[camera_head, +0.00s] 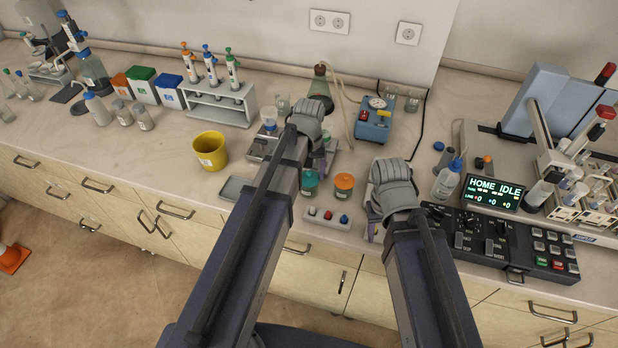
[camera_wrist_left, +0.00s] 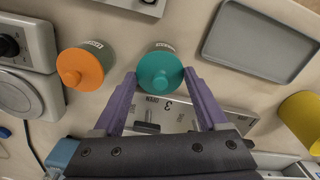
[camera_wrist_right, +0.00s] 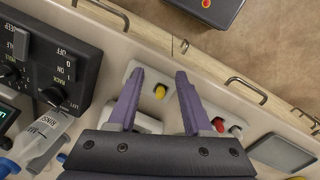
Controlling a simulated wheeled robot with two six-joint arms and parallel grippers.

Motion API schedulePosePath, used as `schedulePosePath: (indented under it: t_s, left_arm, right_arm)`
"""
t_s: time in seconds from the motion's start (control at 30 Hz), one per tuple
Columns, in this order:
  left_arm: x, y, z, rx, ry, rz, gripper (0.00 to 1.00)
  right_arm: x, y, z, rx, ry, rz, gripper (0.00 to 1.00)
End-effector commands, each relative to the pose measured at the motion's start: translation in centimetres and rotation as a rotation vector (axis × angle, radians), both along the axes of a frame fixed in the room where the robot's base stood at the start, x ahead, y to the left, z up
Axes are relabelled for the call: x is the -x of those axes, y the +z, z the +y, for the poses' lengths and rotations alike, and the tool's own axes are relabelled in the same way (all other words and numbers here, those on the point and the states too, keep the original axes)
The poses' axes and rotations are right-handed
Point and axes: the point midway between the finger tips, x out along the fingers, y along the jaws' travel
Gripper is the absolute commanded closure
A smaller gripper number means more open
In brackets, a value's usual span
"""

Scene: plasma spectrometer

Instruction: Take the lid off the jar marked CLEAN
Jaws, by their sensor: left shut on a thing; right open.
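A jar with a teal lid (camera_wrist_left: 160,72) and a jar with an orange lid (camera_wrist_left: 80,68) stand side by side. They also show in the head view, teal (camera_head: 310,182) left of orange (camera_head: 344,184). Each has a small white label, but I cannot read which says CLEAN. My left gripper (camera_wrist_left: 161,76) is shut on the teal lid, one purple finger at each side. I cannot tell whether the lid is raised off its jar.
A grey tray (camera_wrist_left: 258,42) lies beside the teal jar, with a yellow cup (camera_head: 210,148) farther left. A blue device (camera_head: 374,118) stands behind the jars. A black control box (camera_head: 470,237) and a HOME IDLE display (camera_head: 494,193) are to the right.

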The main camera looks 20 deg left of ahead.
Motion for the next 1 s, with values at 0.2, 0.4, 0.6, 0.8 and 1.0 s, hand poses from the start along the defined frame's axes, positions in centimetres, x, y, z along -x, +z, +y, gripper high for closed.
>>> schedulePosePath:
  t_s: [0.2, 0.4, 0.6, 0.8, 1.0]
  left_arm:
    - [0.0, 0.0, 0.0, 0.000, 0.000, 0.000, 0.76]
    - [0.0, 0.3, 0.0, 0.000, 0.000, 0.000, 0.76]
    - [0.0, 1.8, 0.0, 0.000, 0.000, 0.000, 0.76]
    - [0.0, 4.5, 0.0, 0.000, 0.000, 0.000, 0.76]
    - [0.0, 7.7, 0.0, 0.000, 0.000, 0.000, 0.76]
  right_arm:
    - [0.0, 0.0, 0.0, 0.000, 0.000, 0.000, 0.50]
    - [0.0, 0.3, 0.0, 0.000, 0.000, 0.000, 0.50]
    - [0.0, 1.8, 0.0, 0.000, 0.000, 0.000, 0.50]
    - [0.0, 4.5, 0.0, 0.000, 0.001, 0.000, 0.50]
    - [0.0, 7.7, 0.0, 0.000, 0.002, 0.000, 0.50]
